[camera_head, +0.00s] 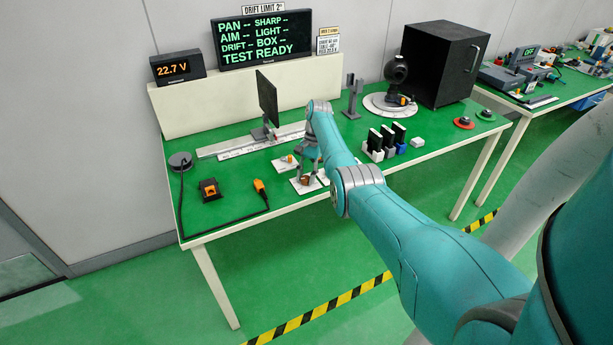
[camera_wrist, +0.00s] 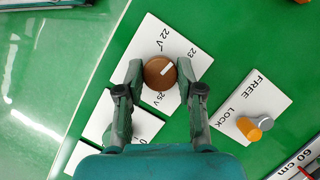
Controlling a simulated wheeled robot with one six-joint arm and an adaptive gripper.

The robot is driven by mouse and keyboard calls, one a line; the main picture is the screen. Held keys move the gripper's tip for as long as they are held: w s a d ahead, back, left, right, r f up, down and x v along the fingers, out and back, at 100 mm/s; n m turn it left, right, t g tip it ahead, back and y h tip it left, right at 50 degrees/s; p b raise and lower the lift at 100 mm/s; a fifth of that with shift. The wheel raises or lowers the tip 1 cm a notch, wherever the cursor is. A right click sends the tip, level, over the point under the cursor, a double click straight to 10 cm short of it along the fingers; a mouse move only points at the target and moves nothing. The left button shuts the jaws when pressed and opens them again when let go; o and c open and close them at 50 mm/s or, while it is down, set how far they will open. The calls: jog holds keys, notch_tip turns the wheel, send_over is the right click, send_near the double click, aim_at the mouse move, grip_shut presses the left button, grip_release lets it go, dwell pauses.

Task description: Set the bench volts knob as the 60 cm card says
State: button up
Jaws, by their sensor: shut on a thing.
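The brown volts knob (camera_wrist: 158,76) sits on a white plate (camera_wrist: 178,45) marked 22 V, 23 and 25 V. Its white pointer aims up and right, toward the 23 mark. My gripper (camera_wrist: 160,75) is shut on the knob, one finger on each side. In the head view the knob (camera_head: 305,181) is partly covered by my gripper (camera_head: 309,165). The voltage display (camera_head: 172,67) reads 22.7 V.
A plate marked FREE and LOCK (camera_wrist: 237,85) with an orange-tipped lever (camera_wrist: 249,129) lies right of the knob. A scale marked 60 cm (camera_wrist: 306,159) is at lower right. A dark screen (camera_head: 267,100) stands on the rail behind. The big display (camera_head: 262,38) reads TEST READY.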

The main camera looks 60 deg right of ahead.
jog(key=shift+n+g, duration=0.3)
jog(key=shift+n, duration=0.5)
jog(key=o, duration=1.1)
jog(key=shift+o, duration=0.2)
jog(key=v, duration=0.7)
jog(key=shift+r, duration=0.25)
jog(key=shift+d, duration=0.1)
